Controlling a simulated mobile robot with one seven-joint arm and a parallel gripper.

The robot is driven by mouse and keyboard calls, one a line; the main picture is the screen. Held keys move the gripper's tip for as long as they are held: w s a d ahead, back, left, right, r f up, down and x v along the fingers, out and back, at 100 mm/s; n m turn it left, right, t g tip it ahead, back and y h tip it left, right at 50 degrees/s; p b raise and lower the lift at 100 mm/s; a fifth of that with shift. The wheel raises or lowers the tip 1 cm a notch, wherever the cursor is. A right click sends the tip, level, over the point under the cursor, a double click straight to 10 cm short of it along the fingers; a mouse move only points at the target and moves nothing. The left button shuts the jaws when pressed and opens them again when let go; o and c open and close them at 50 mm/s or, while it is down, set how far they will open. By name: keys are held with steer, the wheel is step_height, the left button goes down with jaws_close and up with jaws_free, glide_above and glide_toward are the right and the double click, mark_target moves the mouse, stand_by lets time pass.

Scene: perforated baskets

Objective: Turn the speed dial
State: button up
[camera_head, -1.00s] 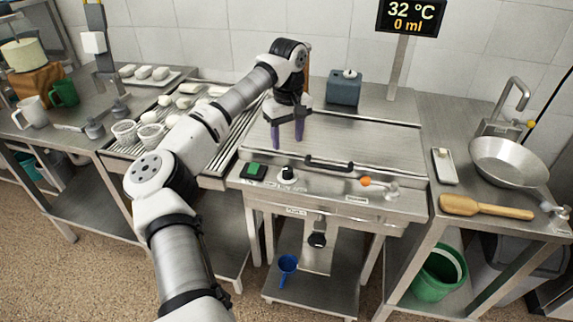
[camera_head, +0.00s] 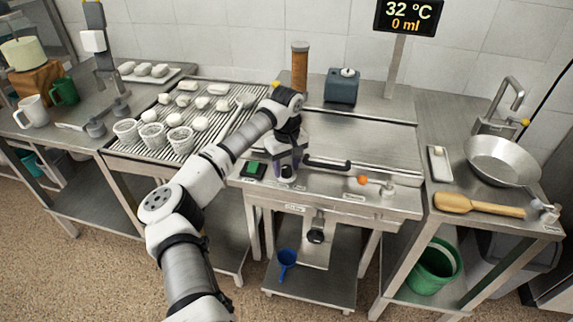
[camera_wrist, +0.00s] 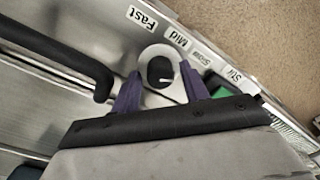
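The speed dial (camera_wrist: 160,72) shows in the wrist view as a black knob on a pale round base. Labels reading Fast, Mid, Slow and Stir (camera_wrist: 230,74) run along the panel beside it. My gripper (camera_wrist: 161,80) points at the panel with its purple fingers spread, one on each side of the dial. Gaps show between the fingers and the black knob, and nothing is gripped. In the head view my gripper (camera_head: 288,166) is low at the front panel, right over the dial (camera_head: 287,173), which it partly hides.
A green button (camera_head: 254,168) sits left of the dial. A black bar handle (camera_head: 328,164) is close on the right, and an orange-knobbed lever (camera_head: 363,180) is further right. A slatted rack (camera_head: 165,128) with white pieces and baskets stands left.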

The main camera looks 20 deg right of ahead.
steer(key=c, duration=0.8)
steer(key=shift+o, duration=0.2)
steer(key=n+b, duration=0.2)
steer(key=n, duration=0.1)
steer(key=shift+f, duration=0.1)
steer(key=n+b, duration=0.1)
steer(key=n, duration=0.1)
steer(key=shift+n, duration=0.4)
steer(key=n+b, duration=0.2)
steer(key=n, duration=0.3)
steer(key=shift+b, duration=0.3)
steer(key=n+b, duration=0.1)
steer(key=n, duration=0.5)
steer(key=shift+n+b, duration=0.4)
steer(key=n+b, duration=0.1)
steer(key=n, duration=0.5)
steer(key=shift+n, duration=0.3)
